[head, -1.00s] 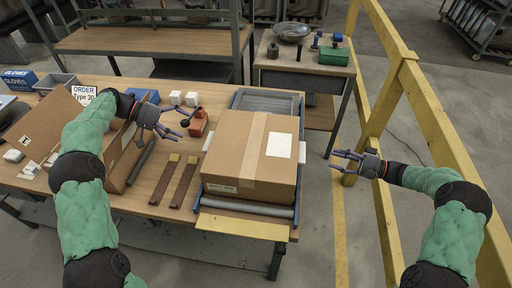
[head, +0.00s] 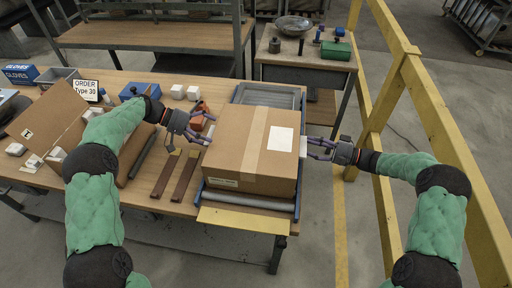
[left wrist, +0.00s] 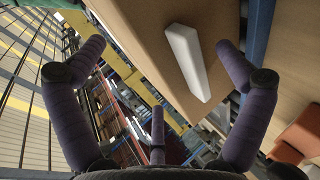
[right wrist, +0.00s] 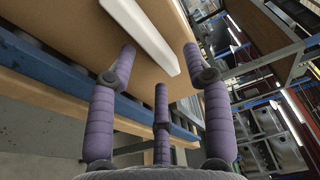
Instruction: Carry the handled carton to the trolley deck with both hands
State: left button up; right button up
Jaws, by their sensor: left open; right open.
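The handled carton (head: 250,150), a closed brown box with a white label and tape strip, sits on a blue-framed roller section at the table's right end. A white handle (left wrist: 188,62) on its left side shows between my left gripper's spread fingers (left wrist: 163,50). My left gripper (head: 208,130) is open beside that side. A white handle (right wrist: 142,35) on its right side lies just ahead of my right gripper (right wrist: 158,52), which also shows in the head view (head: 312,148), open. Neither gripper holds anything. I cannot pick out the trolley deck for certain.
An open carton (head: 48,125) and two dark brown bars (head: 186,176) lie left on the table. A yellow rail (head: 440,120) stands close on the right. A side bench (head: 300,62) is behind. A wheeled rack (head: 482,28) stands far right.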

pick_arm(q)
jog(key=shift+d+f, duration=0.35)
jog(key=shift+d, duration=0.25)
pick_arm(e)
jog(key=shift+w+a, duration=0.25)
jog(key=shift+a, duration=0.4)
pick_arm(q)
jog(key=c, duration=0.9)
pick_arm(e)
jog(key=c, duration=0.9)
pick_arm(q)
jog(key=c, duration=0.8)
pick_arm(e)
grip_shut()
pick_arm(q)
jog(key=shift+r, duration=0.1)
